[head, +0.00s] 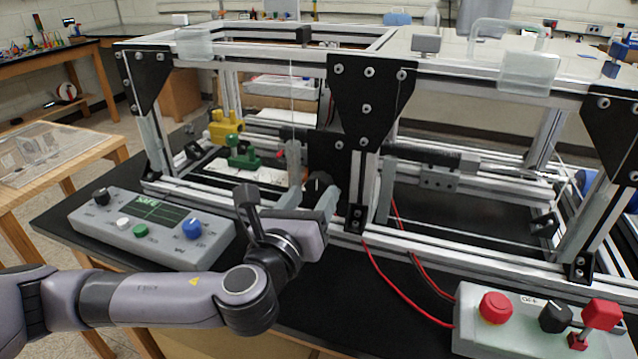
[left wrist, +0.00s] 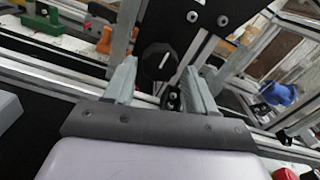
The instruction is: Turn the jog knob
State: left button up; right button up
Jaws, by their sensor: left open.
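A round black knob with a white pointer line (left wrist: 159,62), which I take as the jog knob, sits on the dark plate low on the extrusion frame. It also shows in the head view (head: 317,186), partly hidden by my gripper. My left gripper (head: 309,192) reaches in from the front, its fingers pointing at the knob. In the left wrist view the left gripper (left wrist: 160,80) is open, one finger on each side of the knob, with visible gaps to it. The white line is tilted right of upright. My right gripper is in neither view.
A grey control box (head: 150,232) with a screen, knobs and buttons stands left of the gripper. Another box (head: 520,330) with red and black controls stands front right. Red cables (head: 400,285) cross the black bench. Frame posts and rails surround the knob; green and yellow clamps (head: 243,152) lie behind.

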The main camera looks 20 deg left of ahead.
aim_at(317, 190)
pick_arm(q)
jog(key=shift+w, duration=1.85)
jog(key=c, duration=0.8)
jog(key=shift+n, duration=0.3)
jog(key=n, duration=0.5)
jog(key=shift+f, duration=0.1)
jog(key=n, duration=0.6)
jog(key=shift+n, duration=0.4)
